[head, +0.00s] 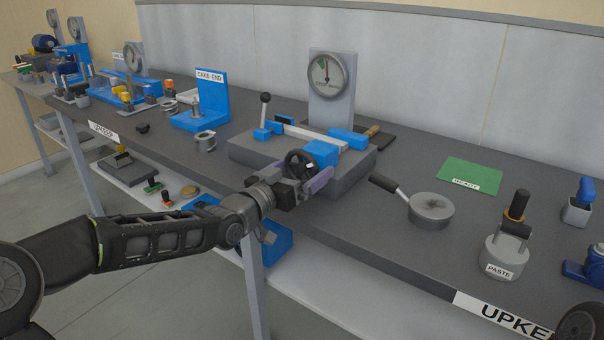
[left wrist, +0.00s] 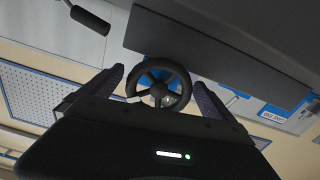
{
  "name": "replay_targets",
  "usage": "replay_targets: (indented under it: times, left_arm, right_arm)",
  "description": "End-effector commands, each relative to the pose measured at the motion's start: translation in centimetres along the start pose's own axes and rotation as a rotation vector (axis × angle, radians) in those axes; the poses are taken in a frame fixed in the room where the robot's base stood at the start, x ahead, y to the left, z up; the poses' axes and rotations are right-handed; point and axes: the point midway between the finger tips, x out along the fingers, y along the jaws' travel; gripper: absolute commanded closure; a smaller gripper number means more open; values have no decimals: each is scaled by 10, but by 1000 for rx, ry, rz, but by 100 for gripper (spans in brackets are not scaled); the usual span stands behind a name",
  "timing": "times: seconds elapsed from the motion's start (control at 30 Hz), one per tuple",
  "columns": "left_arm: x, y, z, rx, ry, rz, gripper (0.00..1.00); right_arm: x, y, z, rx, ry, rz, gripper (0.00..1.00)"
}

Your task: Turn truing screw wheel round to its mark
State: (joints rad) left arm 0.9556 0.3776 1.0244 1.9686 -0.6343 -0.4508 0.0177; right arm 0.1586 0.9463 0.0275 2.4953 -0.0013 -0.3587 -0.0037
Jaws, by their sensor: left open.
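The truing screw wheel (head: 300,164) is a small black spoked handwheel on the front of a blue block on a grey fixture base (head: 345,184). In the left wrist view the wheel (left wrist: 159,86) sits between the two fingers, near their tips, with a small light mark on its hub area. My left gripper (head: 308,180) is open at the wheel, a finger to either side. I cannot tell whether the fingers touch the rim. A dial gauge (head: 326,74) on a grey upright stands behind the fixture. My right gripper is not seen.
A black-knobbed lever (head: 264,110) rises at the fixture's left. A grey pan with a black handle (head: 431,209) and a paste pot (head: 504,255) stand to the right. A blue cake end stand (head: 213,97) is to the left. The bench's front edge runs below my gripper.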

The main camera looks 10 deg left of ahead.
Motion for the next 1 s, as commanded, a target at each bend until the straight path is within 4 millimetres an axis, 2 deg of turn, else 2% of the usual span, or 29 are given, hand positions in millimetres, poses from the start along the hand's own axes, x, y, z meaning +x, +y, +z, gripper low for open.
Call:
replay_targets:
  times: [0.27,0.9,1.0]
  left_arm:
    - [1,0,0,0,0,-1,2]
    - [0,0,0,0,0,-1,54]
    - [0,0,0,2,0,-1,58]
  right_arm:
    - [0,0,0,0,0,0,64]
    - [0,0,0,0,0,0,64]
    - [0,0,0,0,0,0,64]
